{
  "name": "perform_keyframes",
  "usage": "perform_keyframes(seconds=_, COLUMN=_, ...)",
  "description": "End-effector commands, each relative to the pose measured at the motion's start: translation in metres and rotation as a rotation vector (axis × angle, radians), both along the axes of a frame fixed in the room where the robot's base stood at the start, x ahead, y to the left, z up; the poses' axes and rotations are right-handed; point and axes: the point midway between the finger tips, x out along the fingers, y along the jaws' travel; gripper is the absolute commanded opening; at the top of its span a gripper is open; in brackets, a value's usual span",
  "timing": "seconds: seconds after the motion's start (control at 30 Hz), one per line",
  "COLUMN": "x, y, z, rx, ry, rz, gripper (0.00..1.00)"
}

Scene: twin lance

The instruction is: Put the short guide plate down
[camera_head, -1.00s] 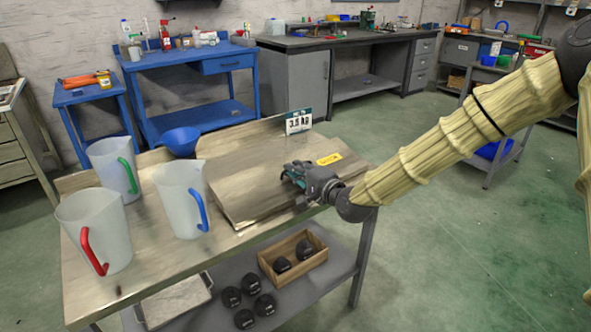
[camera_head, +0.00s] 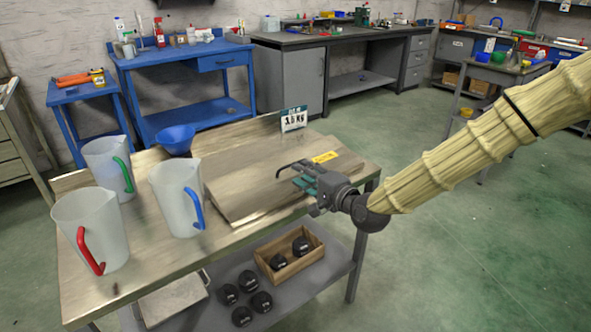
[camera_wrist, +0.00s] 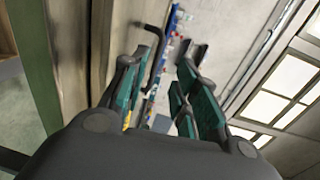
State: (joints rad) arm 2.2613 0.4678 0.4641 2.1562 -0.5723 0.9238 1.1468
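My gripper (camera_head: 288,176) is over the right part of the workbench top, near the right edge of a flat, raised metal-coloured board (camera_head: 255,180). Its fingers are spread, with a teal lower finger and a dark hooked upper part. In the wrist view the teal-padded fingers (camera_wrist: 163,85) stand apart, and the background shows between them. A dark bent piece beside the left finger is unclear. I cannot pick out the short guide plate with certainty, and no plate shows between the fingers.
Three jugs with green (camera_head: 108,165), blue (camera_head: 175,200) and red (camera_head: 88,235) handles stand on the left of the bench. A blue funnel (camera_head: 176,139) and a weight sign (camera_head: 293,119) are behind. A wooden box (camera_head: 290,262) and dark weights sit on the lower shelf.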

Motion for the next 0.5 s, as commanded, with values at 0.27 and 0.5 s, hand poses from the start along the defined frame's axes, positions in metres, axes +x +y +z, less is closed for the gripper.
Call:
perform_keyframes(seconds=0.27, x=-0.033, y=-0.026, z=0.005, rx=0.002, ry=0.001, rz=-0.001, gripper=0.3)
perform_keyframes(seconds=0.5, x=-0.046, y=-0.036, z=0.006, rx=0.0, ry=0.001, rz=-0.002, gripper=0.3)
